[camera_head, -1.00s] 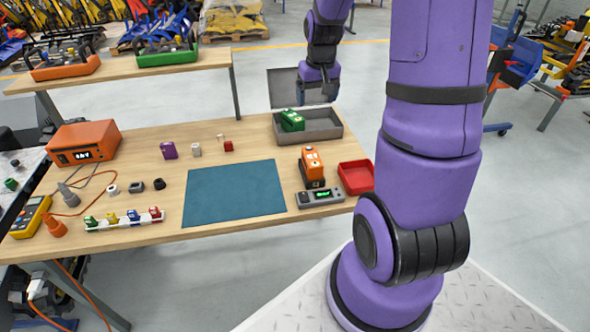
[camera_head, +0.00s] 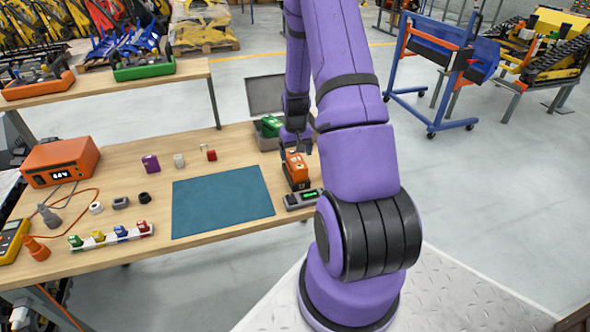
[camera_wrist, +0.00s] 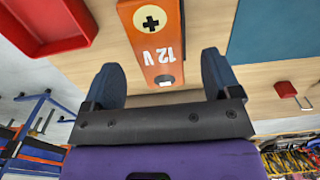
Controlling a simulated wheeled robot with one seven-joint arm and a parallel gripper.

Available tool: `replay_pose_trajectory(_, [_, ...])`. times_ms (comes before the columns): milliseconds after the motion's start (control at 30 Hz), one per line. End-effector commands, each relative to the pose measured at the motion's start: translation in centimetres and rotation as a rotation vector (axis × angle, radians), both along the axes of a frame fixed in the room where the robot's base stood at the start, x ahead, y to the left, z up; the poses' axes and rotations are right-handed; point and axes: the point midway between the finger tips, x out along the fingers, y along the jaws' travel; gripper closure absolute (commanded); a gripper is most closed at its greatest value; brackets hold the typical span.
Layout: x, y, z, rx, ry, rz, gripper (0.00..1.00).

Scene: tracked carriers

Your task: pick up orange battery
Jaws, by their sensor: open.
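The orange battery (camera_head: 295,167) stands on the wooden table, behind a small grey device with a green display (camera_head: 302,199). In the wrist view the orange battery (camera_wrist: 155,45) shows "12 V" and a plus mark. My gripper (camera_head: 297,140) is just above and behind the battery in the head view. In the wrist view my gripper (camera_wrist: 162,75) is open, with one dark finger on each side of the battery's near end. I cannot tell whether the fingers touch it. A green battery (camera_head: 270,126) sits in a grey case behind my gripper.
A red tray (camera_wrist: 50,22) lies beside the battery in the wrist view; my arm hides it in the head view. A blue mat (camera_head: 222,202) lies left of the battery. The grey case's raised lid (camera_head: 265,95) stands behind.

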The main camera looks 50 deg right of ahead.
Motion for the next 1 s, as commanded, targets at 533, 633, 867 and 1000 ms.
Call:
replay_pose_trajectory(533, [-0.1, 0.0, -5.4, 0.001, 0.001, 0.000, 0.17])
replay_pose_trajectory(633, [-0.1, 0.0, -6.0, 0.000, 0.000, 0.000, 0.17])
replay_pose_trajectory(867, [-0.1, 0.0, -6.1, -0.001, -0.001, 0.000, 0.17])
replay_pose_trajectory(1000, [-0.1, 0.0, -6.1, -0.001, -0.001, 0.000, 0.45])
